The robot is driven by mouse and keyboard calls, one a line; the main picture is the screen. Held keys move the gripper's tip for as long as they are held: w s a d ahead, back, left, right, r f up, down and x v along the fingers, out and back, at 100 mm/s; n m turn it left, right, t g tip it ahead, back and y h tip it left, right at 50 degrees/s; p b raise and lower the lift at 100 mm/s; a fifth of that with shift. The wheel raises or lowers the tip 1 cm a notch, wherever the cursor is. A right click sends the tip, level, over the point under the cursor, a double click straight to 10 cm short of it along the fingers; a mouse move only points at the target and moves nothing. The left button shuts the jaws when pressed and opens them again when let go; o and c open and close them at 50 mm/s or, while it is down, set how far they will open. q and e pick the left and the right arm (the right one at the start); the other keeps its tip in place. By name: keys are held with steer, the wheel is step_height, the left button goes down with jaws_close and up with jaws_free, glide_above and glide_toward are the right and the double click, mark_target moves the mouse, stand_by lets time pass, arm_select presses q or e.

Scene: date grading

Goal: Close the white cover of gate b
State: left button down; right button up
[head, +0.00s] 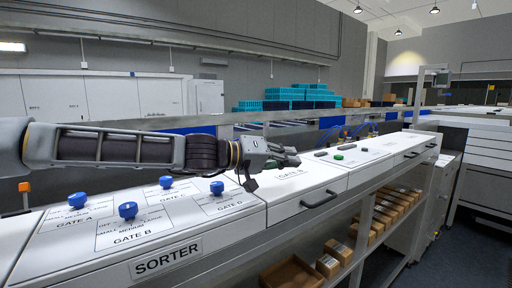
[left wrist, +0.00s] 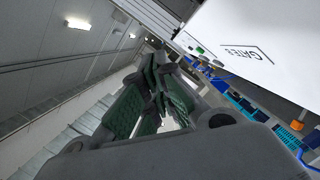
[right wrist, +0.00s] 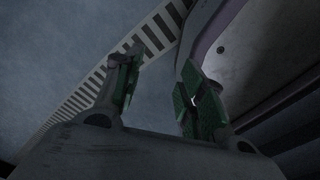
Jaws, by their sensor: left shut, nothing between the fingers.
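The gate B knob (head: 127,210) is a blue knob on the white sorter panel, with "GATE B" printed below it. A white cover (head: 300,205) with a dark bar handle (head: 320,199) lies to the right of the knobs. It looks level with the sorter top. A framed label on it is partly hidden by my left gripper (head: 272,165), which is over its left rear part; I cannot tell if they touch. In the left wrist view a white panel (left wrist: 265,45) carries a label starting "GATE", and the left fingers are together and empty. My right gripper (right wrist: 160,80) is open and empty.
A second white cover with a handle (head: 411,155) is farther right. Cardboard boxes (head: 328,265) sit on the shelf below. Teal crates (head: 290,98) are stacked behind.

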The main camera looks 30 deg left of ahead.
arm_select(q)
steer(key=s+d+r+p+v, duration=0.1)
steer(key=v, duration=0.9)
steer(key=shift+d, duration=0.35)
arm_select(e)
steer(key=shift+s+a+r, duration=0.1)
steer(key=shift+a+r, duration=0.3)
steer(key=shift+a, duration=0.2)
steer(key=shift+a+r, duration=0.4)
steer(key=shift+a, duration=0.2)
arm_select(q)
steer(key=shift+w, duration=0.1)
arm_select(e)
steer(key=shift+s+d, duration=0.15)
